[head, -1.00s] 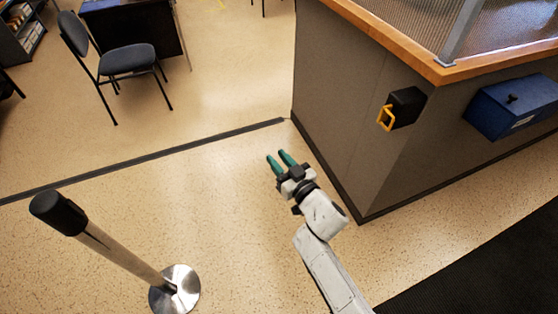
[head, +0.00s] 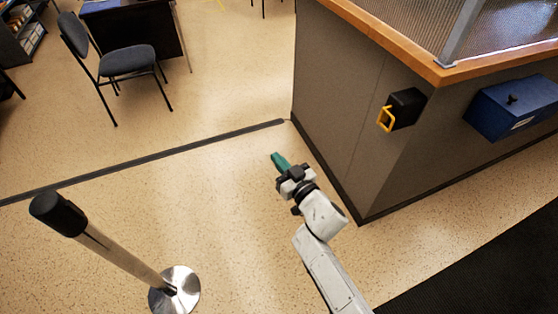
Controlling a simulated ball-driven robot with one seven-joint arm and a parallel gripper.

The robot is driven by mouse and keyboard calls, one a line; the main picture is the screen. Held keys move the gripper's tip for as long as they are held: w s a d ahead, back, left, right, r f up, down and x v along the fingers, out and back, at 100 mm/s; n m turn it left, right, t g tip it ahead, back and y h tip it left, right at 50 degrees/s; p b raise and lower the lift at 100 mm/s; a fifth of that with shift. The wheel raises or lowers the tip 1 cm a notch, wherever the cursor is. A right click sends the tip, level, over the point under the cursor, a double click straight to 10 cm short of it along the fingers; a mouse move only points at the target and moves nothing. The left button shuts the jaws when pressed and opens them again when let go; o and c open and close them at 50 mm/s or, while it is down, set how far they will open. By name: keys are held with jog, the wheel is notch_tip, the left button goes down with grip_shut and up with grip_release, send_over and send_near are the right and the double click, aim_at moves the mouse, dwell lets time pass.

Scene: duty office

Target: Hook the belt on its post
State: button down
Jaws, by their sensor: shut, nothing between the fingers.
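The belt's black housing (head: 406,107) is mounted on the grey counter side, with a yellow loop end (head: 385,118) sticking out at its left. No belt strap shows pulled out. The post (head: 110,248) is a steel pole with a black cap (head: 58,213) and a round steel base (head: 174,291), standing upright at lower left. My gripper (head: 277,157) has green fingers, shut together and empty. It is over the open floor between the post and the counter, left of the yellow loop and apart from both.
The counter (head: 345,100) with a wooden edge fills the right, with a blue box (head: 513,107) on its side. A dark floor strip (head: 150,160) crosses the floor. A chair (head: 126,60) and desk stand at upper left. A dark mat (head: 490,270) lies lower right.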

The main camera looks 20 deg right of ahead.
dwell(0.9)
jog(key=c, duration=1.3)
grip_release()
jog(key=shift+c, duration=0.2)
jog(key=s+d+p, duration=0.1)
jog(key=s+d, duration=0.1)
jog(key=s, duration=0.8)
jog(key=shift+s, duration=0.3)
jog(key=shift+d, duration=0.1)
